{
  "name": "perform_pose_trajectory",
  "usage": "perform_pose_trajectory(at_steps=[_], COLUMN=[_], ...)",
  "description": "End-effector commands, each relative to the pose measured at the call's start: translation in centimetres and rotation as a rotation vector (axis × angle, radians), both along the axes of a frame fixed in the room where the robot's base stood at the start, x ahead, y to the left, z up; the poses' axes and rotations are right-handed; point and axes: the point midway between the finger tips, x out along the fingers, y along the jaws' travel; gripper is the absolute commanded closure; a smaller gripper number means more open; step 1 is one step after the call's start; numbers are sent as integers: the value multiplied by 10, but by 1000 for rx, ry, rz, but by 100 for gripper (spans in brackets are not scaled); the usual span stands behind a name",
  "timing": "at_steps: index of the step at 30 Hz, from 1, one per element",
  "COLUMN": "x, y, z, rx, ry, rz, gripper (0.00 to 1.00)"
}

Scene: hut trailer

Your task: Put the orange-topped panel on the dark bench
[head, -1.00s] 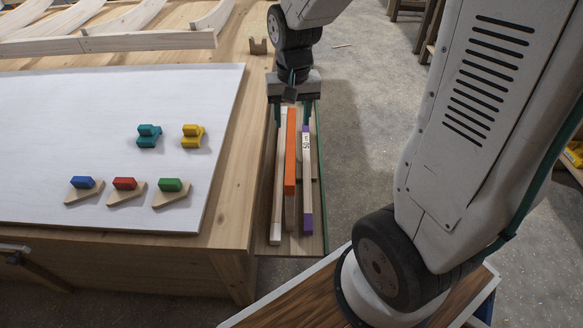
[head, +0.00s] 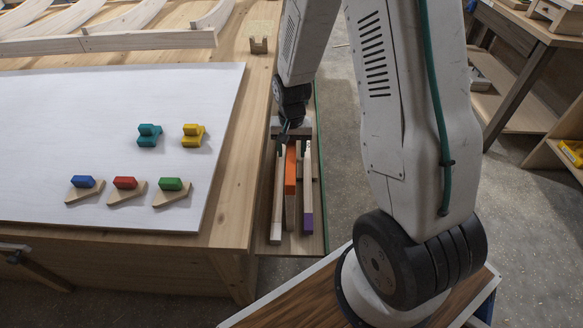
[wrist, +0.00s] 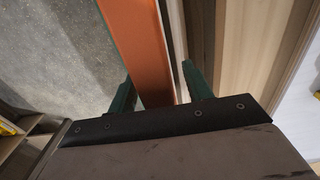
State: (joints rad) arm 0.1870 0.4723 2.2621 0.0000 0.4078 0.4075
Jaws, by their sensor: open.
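The orange-topped panel (head: 291,172) stands on edge in a narrow green-edged rack (head: 318,215) beside the wooden table, between two pale panels. My gripper (head: 292,146) is at the far end of the rack, over the orange-topped panel. In the wrist view the open green fingers of my gripper (wrist: 158,90) lie on either side of the orange top (wrist: 138,45). Whether either finger touches the panel, and how deep they reach, I cannot tell. I cannot pick out the dark bench with certainty.
A pale panel (head: 278,205) stands left of the orange one; another with a purple end (head: 308,222) stands right. A white board (head: 60,120) with coloured blocks lies on the wooden table (head: 235,150). A workbench (head: 510,30) is at upper right. Grey floor between is clear.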

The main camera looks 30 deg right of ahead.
Motion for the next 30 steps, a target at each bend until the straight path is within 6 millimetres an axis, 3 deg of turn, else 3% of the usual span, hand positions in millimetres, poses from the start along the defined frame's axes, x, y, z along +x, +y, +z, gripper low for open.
perform_pose_trajectory(at_steps=[3, 11, 16, 30], x=[0, 0, 0, 0], y=[0, 0, 0, 0], z=[-11, -12, -12, -12], rx=[1, -1, -1, -1], ry=[1, -1, -1, -1], rz=[0, 0, 0, 0], gripper=[50, 53, 100, 100])
